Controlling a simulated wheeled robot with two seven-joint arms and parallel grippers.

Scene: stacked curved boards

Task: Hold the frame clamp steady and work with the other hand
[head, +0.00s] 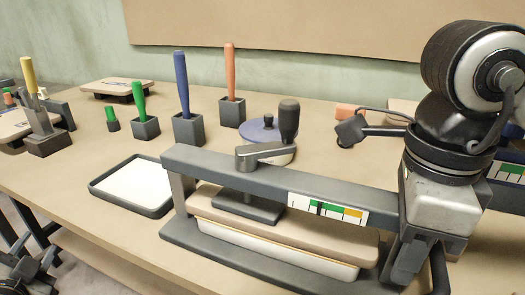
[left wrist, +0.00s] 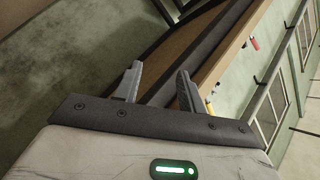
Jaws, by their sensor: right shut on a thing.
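The dark frame clamp (head: 240,178) stands at the table's front. Its crank arm (head: 262,152) ends in an upright black knob (head: 289,118) on the right. The clamp's pressing foot (head: 246,207) rests on a stack of curved boards (head: 310,238). My left gripper (head: 20,270) is low at the left, away from the clamp. Its fingers are apart and empty in the left wrist view (left wrist: 158,75).
A shallow tray (head: 132,186) with a white bottom lies left of the clamp. Behind it, holders carry green, blue (head: 182,85) and orange (head: 230,70) handled tools. A blue-lidded round container (head: 264,132) stands behind the crank.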

